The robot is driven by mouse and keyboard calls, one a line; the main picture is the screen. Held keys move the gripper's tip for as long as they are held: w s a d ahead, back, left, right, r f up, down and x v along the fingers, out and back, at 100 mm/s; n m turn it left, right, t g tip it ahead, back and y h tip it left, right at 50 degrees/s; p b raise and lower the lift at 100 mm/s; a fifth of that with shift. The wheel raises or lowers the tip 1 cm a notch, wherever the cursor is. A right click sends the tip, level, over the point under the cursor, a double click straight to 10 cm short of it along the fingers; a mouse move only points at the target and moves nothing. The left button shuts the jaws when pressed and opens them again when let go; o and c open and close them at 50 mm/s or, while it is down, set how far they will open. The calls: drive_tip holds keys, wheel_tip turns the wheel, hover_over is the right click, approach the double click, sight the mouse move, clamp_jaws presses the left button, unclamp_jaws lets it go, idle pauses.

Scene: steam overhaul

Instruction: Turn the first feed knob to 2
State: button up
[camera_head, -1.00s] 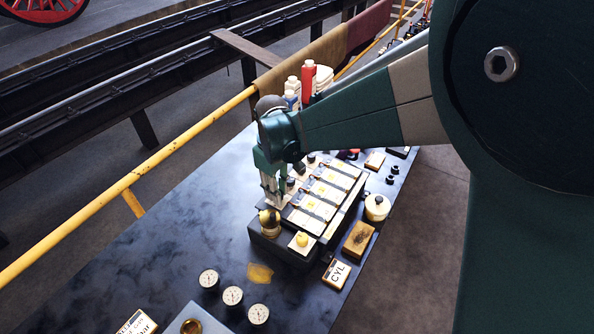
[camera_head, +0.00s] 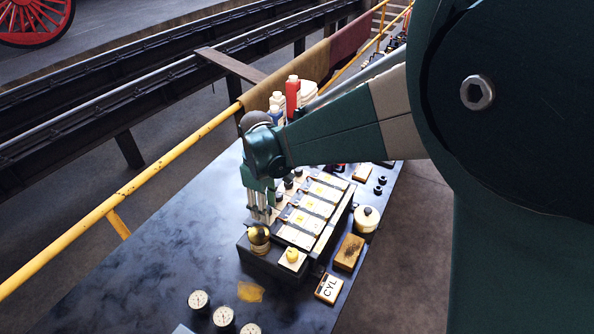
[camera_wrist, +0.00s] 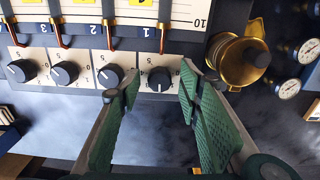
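The lubricator box (camera_head: 290,265) stands on the dark bench, with sight-feed panels on top. In the wrist view a row of black knobs on pale plates runs along its edge, beside labels 1, 2 and 3. The first feed knob (camera_wrist: 160,79) is the one nearest the brass cap, by label 1. My gripper (camera_wrist: 159,80) is open, with one green-padded finger on each side of that knob. I see gaps between fingers and knob; its pointer setting is too small to read surely. In the head view my gripper (camera_head: 261,217) points down at the box's left side.
The brass cap (camera_wrist: 238,62) stands close to the right finger in the wrist view. The second knob (camera_wrist: 110,76) is close to the left finger. Gauges (camera_head: 224,317), a CYL block (camera_head: 328,288) and a cream pot (camera_head: 367,219) stand around the box. A yellow rail (camera_head: 130,187) runs behind the bench.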

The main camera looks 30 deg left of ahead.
sight(269, 209)
drive_tip(key=shift+r, duration=0.1)
wheel_tip(269, 209, up, 12)
idle(1.0)
drive_tip(key=shift+d, duration=0.1)
drive_tip(key=w+d+r+m+t+y, duration=0.1)
drive_tip(key=w+d+r+m, duration=0.15)
drive_tip(key=d, duration=0.85)
drive_tip(key=w+d+r+m+t+b, duration=0.1)
drive_tip(key=w+d+r+m, duration=0.15)
drive_tip(key=d, duration=0.85)
drive_tip(key=w+d+r+m+t+y, duration=0.1)
drive_tip(key=d+r+m, duration=0.15)
drive_tip(key=d, duration=0.85)
drive_tip(key=s+d+f+m+t, duration=0.1)
drive_tip(key=s+d+m, duration=0.2)
drive_tip(key=d, duration=0.6)
drive_tip(key=s+d+f+m+t+h+b, duration=0.1)
drive_tip(key=s+d+m, duration=0.3)
drive_tip(key=d, duration=0.6)
drive_tip(key=s+d+f+m+t+h, duration=0.1)
drive_tip(key=s+d+f+m+t, duration=0.1)
drive_tip(key=d, duration=0.7)
drive_tip(key=shift+s+d+f+m, duration=0.15)
drive_tip(key=shift+s+f+m, duration=0.25)
drive_tip(key=shift+s+m, duration=0.55)
